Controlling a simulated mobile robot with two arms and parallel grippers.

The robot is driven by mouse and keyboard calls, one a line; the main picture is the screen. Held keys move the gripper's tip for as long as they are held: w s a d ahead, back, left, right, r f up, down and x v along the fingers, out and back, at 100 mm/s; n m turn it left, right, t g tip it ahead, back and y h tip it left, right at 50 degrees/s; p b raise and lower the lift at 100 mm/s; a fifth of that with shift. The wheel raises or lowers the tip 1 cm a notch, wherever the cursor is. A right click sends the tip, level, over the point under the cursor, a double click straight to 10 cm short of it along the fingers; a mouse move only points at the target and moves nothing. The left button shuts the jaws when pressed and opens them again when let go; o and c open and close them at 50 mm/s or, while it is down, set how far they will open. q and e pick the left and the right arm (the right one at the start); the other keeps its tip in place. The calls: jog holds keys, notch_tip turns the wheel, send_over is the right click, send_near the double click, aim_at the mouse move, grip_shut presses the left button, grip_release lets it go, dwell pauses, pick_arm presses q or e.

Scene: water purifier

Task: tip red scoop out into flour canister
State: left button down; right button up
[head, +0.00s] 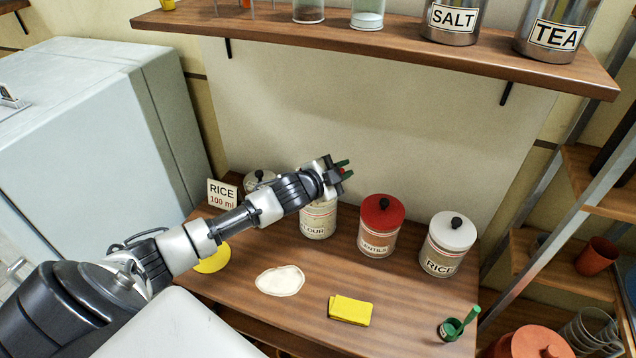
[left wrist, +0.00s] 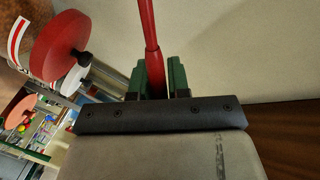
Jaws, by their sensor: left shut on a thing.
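The flour canister (head: 318,222), cream with red bands and a label, stands on the wooden counter below my left gripper. Its top is hidden behind my arm, so I cannot tell whether it is uncovered. My left gripper (head: 344,169) is above the canister and slightly right of it, shut on the red scoop. In the left wrist view, the scoop's red handle (left wrist: 151,45) runs upright between the green finger pads. The scoop's bowl is out of sight there, so its contents and tilt cannot be told. My right gripper is not in view.
A red-lidded lentils canister (head: 378,240) and a white-lidded rice canister (head: 446,258) stand to the right. A white patch (head: 280,281), yellow cloth (head: 350,310) and green scoop (head: 455,328) are in front. A shelf (head: 400,44) overhangs the counter. A rice card (head: 222,194) stands left.

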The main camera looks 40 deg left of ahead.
pick_arm(q)
jog(key=a+r+n+b, duration=0.1)
jog(key=a+n, duration=0.3)
jog(key=a, duration=0.4)
jog(key=w+a+r+n+t+h, duration=0.1)
jog(key=a+r+n, duration=0.2)
jog(key=a, duration=0.5)
jog(key=shift+w+a+r+n+h+b, duration=0.3)
jog(key=shift+n+b, duration=0.05)
jog(key=shift+n, duration=0.55)
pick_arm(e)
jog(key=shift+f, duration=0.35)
